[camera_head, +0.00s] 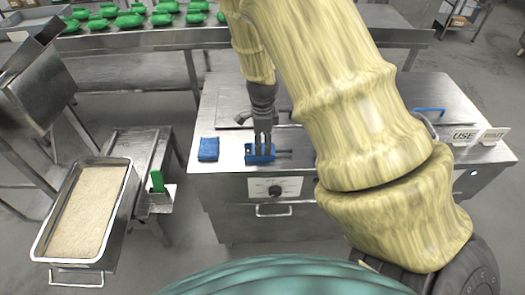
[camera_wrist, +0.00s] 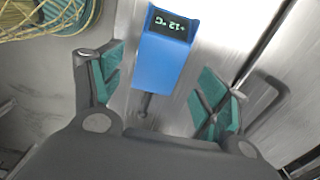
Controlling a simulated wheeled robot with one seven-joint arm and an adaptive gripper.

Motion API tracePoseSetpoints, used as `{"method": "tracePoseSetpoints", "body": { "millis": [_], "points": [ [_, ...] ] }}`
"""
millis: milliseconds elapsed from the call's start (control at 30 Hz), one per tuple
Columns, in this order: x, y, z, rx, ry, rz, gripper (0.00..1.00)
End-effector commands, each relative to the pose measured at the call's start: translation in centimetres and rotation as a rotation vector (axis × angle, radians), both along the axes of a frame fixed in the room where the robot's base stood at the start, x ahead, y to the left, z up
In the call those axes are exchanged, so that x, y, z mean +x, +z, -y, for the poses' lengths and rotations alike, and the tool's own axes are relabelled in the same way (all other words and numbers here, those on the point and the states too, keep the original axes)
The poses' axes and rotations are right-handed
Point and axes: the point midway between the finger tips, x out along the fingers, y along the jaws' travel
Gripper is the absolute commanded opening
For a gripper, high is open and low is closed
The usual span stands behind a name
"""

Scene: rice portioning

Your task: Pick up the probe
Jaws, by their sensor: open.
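The probe (camera_head: 252,159) is a blue block with a dark rod, lying on the steel worktop near its front edge, rod pointing right in the head view. In the wrist view the probe (camera_wrist: 168,62) shows a dark display reading about +12 °C, with the rod towards my palm. My gripper (camera_head: 262,149) points down over the probe. Its teal-padded fingers are open, one to each side of the probe in the wrist view. I cannot tell whether they touch it. The fingers hide part of the probe in the head view.
A blue pad (camera_head: 208,149) lies left of the probe. A steel pan of rice (camera_head: 41,236) stands at lower left, beside a green-handled tool (camera_head: 157,181). USE signs (camera_head: 464,136) and a blue handle (camera_head: 429,110) are at right. Green items (camera_head: 129,20) fill the back table.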

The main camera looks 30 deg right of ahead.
Motion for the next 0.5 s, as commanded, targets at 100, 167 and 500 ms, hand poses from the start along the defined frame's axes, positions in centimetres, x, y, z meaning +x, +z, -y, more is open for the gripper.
{"method": "tracePoseSetpoints", "body": {
  "millis": [100,167,500],
  "points": [
    [-0.3,-1.1,-0.1,0.003,-0.001,-0.004,0.75],
    [-0.4,-1.8,-0.1,0.002,-0.003,-0.003,0.75],
    [-0.3,-4.1,0.0,-0.001,-0.002,-0.001,0.75]
  ]
}}
